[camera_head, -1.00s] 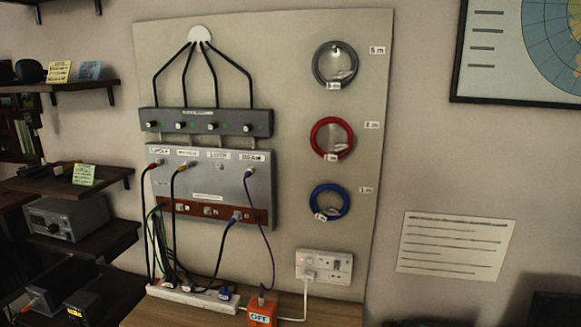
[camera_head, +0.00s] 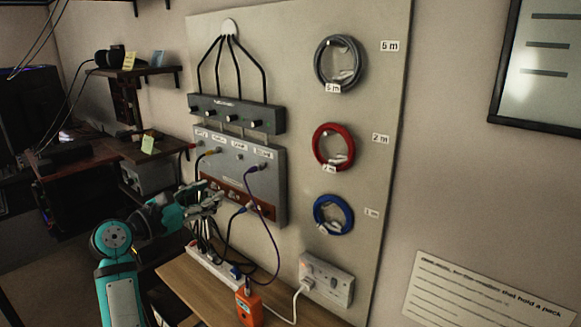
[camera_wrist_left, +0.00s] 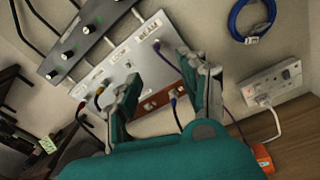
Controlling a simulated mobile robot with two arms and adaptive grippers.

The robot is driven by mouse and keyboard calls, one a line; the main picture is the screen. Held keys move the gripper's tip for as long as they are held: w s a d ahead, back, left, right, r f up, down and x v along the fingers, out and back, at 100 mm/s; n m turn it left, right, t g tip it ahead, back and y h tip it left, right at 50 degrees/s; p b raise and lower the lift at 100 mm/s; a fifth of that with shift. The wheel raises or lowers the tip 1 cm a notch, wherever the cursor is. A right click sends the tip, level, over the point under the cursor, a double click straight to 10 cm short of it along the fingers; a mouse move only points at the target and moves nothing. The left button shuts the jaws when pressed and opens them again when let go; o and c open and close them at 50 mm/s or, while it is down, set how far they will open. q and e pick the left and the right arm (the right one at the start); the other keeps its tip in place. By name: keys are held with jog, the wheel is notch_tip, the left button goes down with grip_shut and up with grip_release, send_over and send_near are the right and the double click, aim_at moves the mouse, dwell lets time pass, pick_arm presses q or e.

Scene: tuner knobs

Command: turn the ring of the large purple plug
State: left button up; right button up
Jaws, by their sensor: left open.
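The purple plug (camera_head: 262,167) sits in the upper right socket of the grey panel (camera_head: 268,203), with its purple cable hanging down. It also shows in the left wrist view (camera_wrist_left: 156,43), below the rightmost label and beyond the gap between my fingers. Its ring is too small to make out. My left gripper (camera_head: 214,197) is open and empty, in front of the panel's lower left part, left of and below the plug and apart from it. In the left wrist view its two fingers (camera_wrist_left: 168,82) frame the panel. My right gripper is not in view.
A yellow plug (camera_head: 211,151) and a blue plug (camera_head: 251,206) are on the panel. A knob bar (camera_head: 235,116) is above it. A power strip (camera_head: 212,264) and an orange box (camera_head: 249,306) lie below on the wooden top. Coiled cables hang at right.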

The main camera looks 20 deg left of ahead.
pick_arm(q)
jog(key=p, duration=0.2)
send_near(250, 170)
jog(key=p+x, duration=0.1)
jog(key=x, duration=0.4)
jog(key=p+x, duration=0.1)
jog(key=x, duration=0.4)
jog(key=shift+w+a+f, duration=0.15)
jog(key=shift+w+f, duration=0.05)
jog(key=shift+w, duration=0.15)
jog(key=shift+w+d, duration=0.2)
jog(key=shift+w, duration=0.3)
jog(key=c, duration=0.8)
grip_shut()
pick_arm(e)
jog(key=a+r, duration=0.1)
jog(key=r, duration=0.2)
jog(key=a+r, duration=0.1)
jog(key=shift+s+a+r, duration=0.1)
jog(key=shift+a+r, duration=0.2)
